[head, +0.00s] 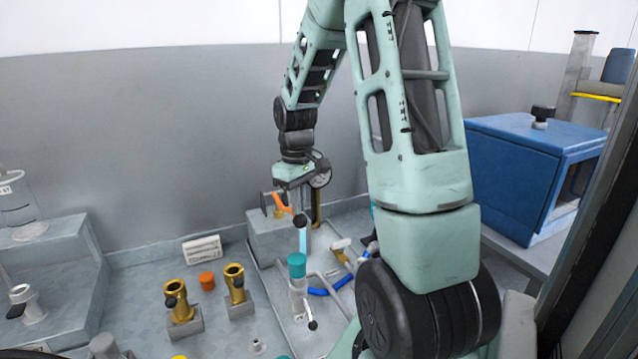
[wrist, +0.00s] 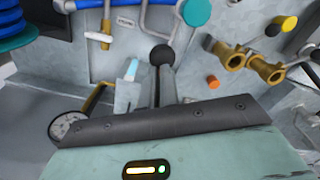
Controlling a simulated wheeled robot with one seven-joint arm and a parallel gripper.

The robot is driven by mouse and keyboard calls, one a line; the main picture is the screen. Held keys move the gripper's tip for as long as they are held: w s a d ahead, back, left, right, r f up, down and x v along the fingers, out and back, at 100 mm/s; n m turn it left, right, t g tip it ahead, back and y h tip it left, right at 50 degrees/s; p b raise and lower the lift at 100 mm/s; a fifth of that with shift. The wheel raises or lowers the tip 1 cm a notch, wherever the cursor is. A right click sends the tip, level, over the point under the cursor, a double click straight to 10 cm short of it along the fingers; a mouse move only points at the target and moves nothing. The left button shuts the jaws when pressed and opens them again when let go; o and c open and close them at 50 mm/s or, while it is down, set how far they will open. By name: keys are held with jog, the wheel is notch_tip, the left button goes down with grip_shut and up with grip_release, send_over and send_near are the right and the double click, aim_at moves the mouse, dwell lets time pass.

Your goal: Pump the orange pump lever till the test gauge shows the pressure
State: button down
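The orange pump lever (head: 282,203) slopes down to the right in the head view and ends in a black ball knob (head: 300,220). In the wrist view a black ball (wrist: 162,55) shows at the tips of my fingers, and the orange shaft is hidden. My gripper (head: 304,212) points down at the knob. Its fingers (wrist: 163,78) look close together, but whether they clamp the knob or only touch it is unclear. The round test gauge (head: 320,178) is beside my gripper, partly covered; its face (wrist: 68,127) shows at the left in the wrist view, too small to read.
A teal-capped fitting (head: 297,265) and blue hose (head: 325,291) stand in front of the pump block (head: 262,243). Two brass fittings (head: 178,300) (head: 236,282) and an orange cap (head: 207,281) are to the left. A blue box (head: 520,180) stands at right.

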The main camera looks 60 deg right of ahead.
notch_tip(320, 180, down, 7)
jog(key=b, duration=0.3)
jog(key=shift+s+a+f+b, duration=0.1)
jog(key=shift+f+b, duration=0.05)
jog(key=shift+b, duration=0.25)
jog(key=r+p, duration=0.8)
jog(key=r, duration=0.1)
jog(key=r+p, duration=0.4)
jog(key=shift+w+d+r, duration=0.25)
jog(key=shift+w, duration=0.1)
jog(key=shift+r, duration=0.1)
notch_tip(320, 180, up, 6)
jog(key=n+p, duration=1)
jog(key=n, duration=0.8)
jog(key=shift+f+b, duration=2.95)
jog(key=shift+f, duration=0.15)
